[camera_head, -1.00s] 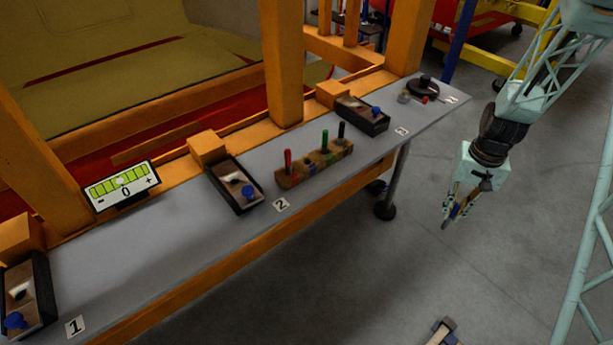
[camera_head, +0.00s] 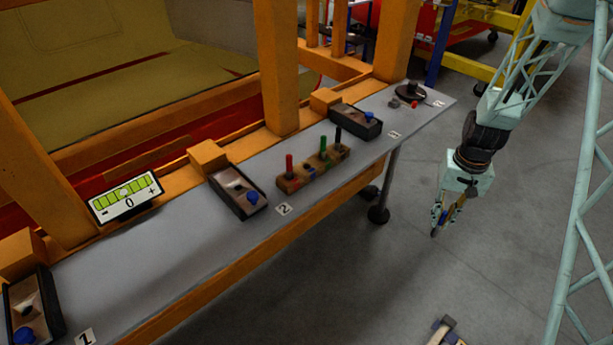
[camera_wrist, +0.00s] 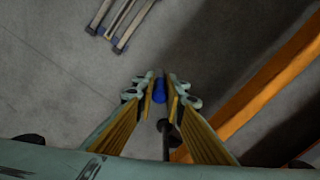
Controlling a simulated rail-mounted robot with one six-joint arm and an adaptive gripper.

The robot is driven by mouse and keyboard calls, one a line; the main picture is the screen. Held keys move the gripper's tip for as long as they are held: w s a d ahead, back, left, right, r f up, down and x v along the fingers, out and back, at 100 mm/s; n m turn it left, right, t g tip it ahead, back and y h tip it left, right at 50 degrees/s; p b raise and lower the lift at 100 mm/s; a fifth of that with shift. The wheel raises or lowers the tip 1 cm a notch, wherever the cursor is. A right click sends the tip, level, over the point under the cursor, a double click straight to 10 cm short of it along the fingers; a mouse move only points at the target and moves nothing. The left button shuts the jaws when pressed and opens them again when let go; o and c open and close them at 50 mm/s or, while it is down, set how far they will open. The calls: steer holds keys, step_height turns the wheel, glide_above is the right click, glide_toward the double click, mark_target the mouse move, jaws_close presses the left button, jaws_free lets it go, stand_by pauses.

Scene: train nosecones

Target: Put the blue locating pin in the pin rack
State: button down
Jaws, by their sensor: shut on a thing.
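My gripper (camera_head: 440,217) hangs over the floor, off the front edge of the bench and to the right of the pin rack. In the wrist view my gripper (camera_wrist: 160,95) is shut on the blue locating pin (camera_wrist: 160,90), which sits between the fingertips. The pin rack (camera_head: 291,184) is a brown block on the bench near label 2. It holds a red pin (camera_head: 289,164), a green pin (camera_head: 323,147) and a black pin (camera_head: 338,136). A blue-marked spot (camera_head: 309,170) between red and green has no standing pin.
The grey bench (camera_head: 190,235) runs from lower left to upper right. Dark boxes with blue knobs (camera_head: 238,191) stand on it, with a gauge display (camera_head: 125,196) behind. Orange posts (camera_head: 277,70) rise at its back.

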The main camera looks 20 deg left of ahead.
steer(key=a+r+n+p, duration=0.3)
steer(key=a+r, duration=0.4)
steer(key=a, duration=0.7)
steer(key=w+a+r+n+p, duration=0.1)
steer(key=a+r+n+p, duration=0.3)
steer(key=a, duration=1.1)
steer(key=w+a+r+n+p, duration=0.1)
steer(key=a+r+n+p, duration=0.2)
steer(key=a+r+n, duration=0.4)
steer(key=a+r, duration=0.5)
steer(key=a, duration=0.3)
steer(key=shift+w, duration=0.15)
step_height(320, 180, down, 6)
steer(key=shift+p, duration=0.3)
steer(key=shift+f, duration=0.2)
steer(key=shift+f, duration=1.8)
